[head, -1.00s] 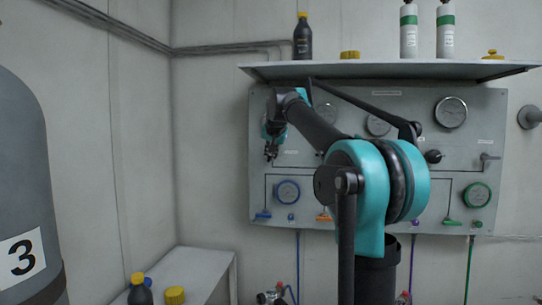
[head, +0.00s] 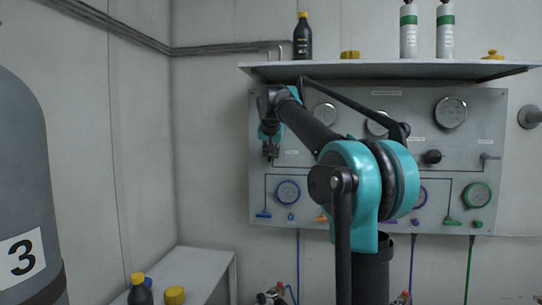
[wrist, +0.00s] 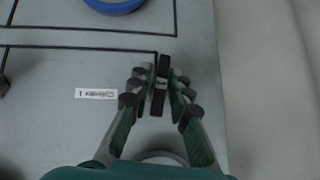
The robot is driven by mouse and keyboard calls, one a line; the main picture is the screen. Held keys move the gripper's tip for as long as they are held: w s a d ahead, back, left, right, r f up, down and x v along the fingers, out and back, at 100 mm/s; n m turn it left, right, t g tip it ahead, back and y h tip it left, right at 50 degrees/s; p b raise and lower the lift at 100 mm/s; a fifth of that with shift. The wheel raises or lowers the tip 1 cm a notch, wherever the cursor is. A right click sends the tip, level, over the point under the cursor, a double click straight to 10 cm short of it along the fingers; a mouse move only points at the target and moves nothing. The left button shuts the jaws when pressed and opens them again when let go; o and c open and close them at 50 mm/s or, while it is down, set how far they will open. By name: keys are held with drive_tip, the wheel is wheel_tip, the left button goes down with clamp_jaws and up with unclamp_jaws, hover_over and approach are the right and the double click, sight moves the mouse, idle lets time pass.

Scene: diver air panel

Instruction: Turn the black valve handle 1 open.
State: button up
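The black valve handle (wrist: 161,86) shows in the wrist view as a dark bar running up and down the picture, beside a small white label that appears to read "Cylinder 1" (wrist: 96,94) upside down. My gripper (wrist: 162,82) has one finger on each side of this handle, with the tips very near it. I cannot tell whether the pads touch it or a thin gap is left. In the head view my gripper (head: 270,154) is at the left part of the panel (head: 345,172), and it and the arm hide the handle.
A blue-ringed gauge (head: 288,192) sits below my gripper, with a blue lever (head: 263,215) under it. A shelf (head: 390,70) with bottles juts out above the panel. A grey cylinder marked 3 (head: 25,180) stands at the left. The wall left of the panel is clear.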

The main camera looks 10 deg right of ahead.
drive_tip(key=shift+o, duration=0.7)
drive_tip(key=v, duration=1.2)
